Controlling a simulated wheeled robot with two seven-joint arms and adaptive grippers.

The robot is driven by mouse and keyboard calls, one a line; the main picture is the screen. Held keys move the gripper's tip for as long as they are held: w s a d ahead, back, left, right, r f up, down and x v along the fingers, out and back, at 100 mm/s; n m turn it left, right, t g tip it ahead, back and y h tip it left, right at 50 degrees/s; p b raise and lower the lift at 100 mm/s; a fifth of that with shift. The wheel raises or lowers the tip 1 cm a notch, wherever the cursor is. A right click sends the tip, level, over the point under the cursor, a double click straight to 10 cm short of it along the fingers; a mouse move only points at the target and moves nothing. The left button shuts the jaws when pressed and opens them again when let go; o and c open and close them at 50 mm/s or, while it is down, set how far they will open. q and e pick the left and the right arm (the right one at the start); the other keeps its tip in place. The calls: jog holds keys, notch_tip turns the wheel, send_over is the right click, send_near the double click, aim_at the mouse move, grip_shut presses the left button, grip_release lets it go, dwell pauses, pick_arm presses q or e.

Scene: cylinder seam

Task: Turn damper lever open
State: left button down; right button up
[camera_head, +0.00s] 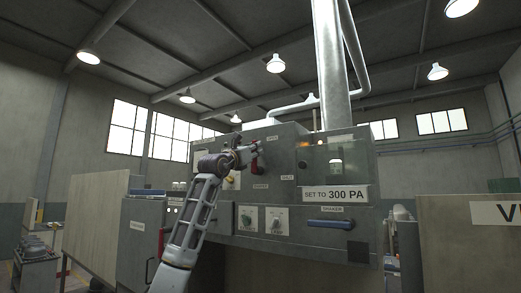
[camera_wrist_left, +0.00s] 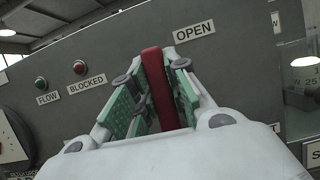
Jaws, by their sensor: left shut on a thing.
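The red damper lever (camera_wrist_left: 156,85) stands between the green finger pads of my left gripper (camera_wrist_left: 158,90) in the left wrist view. My left gripper is shut on it, and the lever points up, a little left of the OPEN label (camera_wrist_left: 194,31). In the head view my left gripper (camera_head: 246,156) is at the front of the grey cabinet, with a red part of the lever (camera_head: 254,164) showing beside it. The lever's pivot is hidden behind the gripper. My right gripper is not in view.
The grey cabinet (camera_head: 350,248) carries a SET TO 300 PA sign (camera_head: 335,194), a blue SHAKER handle (camera_head: 330,223) and knobs (camera_head: 246,219) below my gripper. FLOW (camera_wrist_left: 41,84) and BLOCKED (camera_wrist_left: 79,68) lamps sit left of the lever. A tan panel (camera_head: 98,225) stands at left.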

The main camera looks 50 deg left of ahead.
pick_arm(q)
jog(key=shift+a+n, duration=0.2)
jog(key=shift+n, duration=0.2)
jog(key=shift+f, duration=0.1)
jog(key=c, duration=1.4)
grip_release()
jog(key=shift+o, duration=0.2)
jog(key=shift+s, duration=0.15)
jog(key=v, duration=1.1)
jog(key=shift+s, duration=0.25)
jog(key=shift+d+f, duration=0.1)
jog(key=shift+d, duration=0.05)
dwell(0.4)
